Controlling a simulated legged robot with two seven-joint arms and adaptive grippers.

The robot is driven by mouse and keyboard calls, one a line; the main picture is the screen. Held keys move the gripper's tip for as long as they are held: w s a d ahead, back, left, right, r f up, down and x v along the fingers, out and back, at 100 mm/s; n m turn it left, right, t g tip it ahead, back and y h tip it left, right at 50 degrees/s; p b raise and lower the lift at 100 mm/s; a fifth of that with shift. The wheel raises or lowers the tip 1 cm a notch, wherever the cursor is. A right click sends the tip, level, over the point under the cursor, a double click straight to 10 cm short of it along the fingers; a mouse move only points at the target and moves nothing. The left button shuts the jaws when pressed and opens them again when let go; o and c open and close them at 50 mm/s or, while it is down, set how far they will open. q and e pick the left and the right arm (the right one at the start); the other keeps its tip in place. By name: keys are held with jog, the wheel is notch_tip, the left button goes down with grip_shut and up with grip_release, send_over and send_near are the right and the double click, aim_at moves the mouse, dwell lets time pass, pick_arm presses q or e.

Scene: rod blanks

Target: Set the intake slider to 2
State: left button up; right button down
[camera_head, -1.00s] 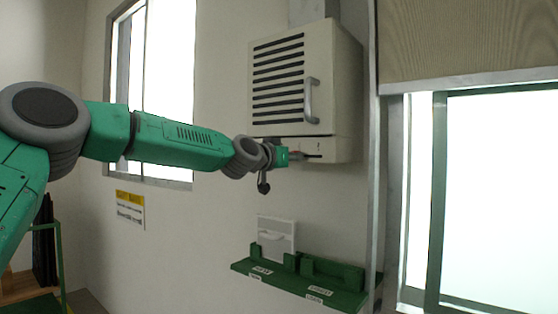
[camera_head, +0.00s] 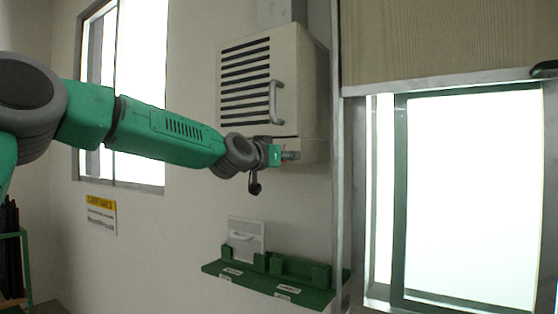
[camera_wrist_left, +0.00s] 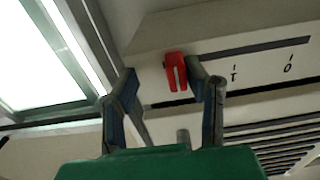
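The intake slider is a red forked knob (camera_wrist_left: 177,72) on a dark slot in a pale panel, seen in the left wrist view. It sits left of the marks, which appear upside down there: "1" (camera_wrist_left: 234,75) and, farther right, "0" (camera_wrist_left: 289,66). Any mark behind the knob is hidden. My left gripper (camera_wrist_left: 166,85) is open, its fingers apart on either side of the knob, the right finger closer to it. In the head view my left gripper (camera_head: 290,155) is at the lower edge of the vented cabinet (camera_head: 300,85) and hides the slider. My right gripper is out of view.
The cabinet door has a handle (camera_head: 274,101) just above my gripper. A bright window (camera_head: 470,195) is to the right. A dark object (camera_head: 545,70) cuts in at the right edge.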

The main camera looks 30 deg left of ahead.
pick_arm(q)
jog(key=shift+a, duration=0.6)
jog(key=shift+s+a+f, duration=0.15)
jog(key=shift+s+a, duration=0.05)
jog(key=shift+a, duration=0.1)
jog(key=s, duration=1.1)
jog(key=shift+s+a, duration=0.15)
jog(key=shift+a, duration=0.3)
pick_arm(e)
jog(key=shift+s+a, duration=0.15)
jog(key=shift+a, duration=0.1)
pick_arm(q)
jog(key=shift+d, duration=0.25)
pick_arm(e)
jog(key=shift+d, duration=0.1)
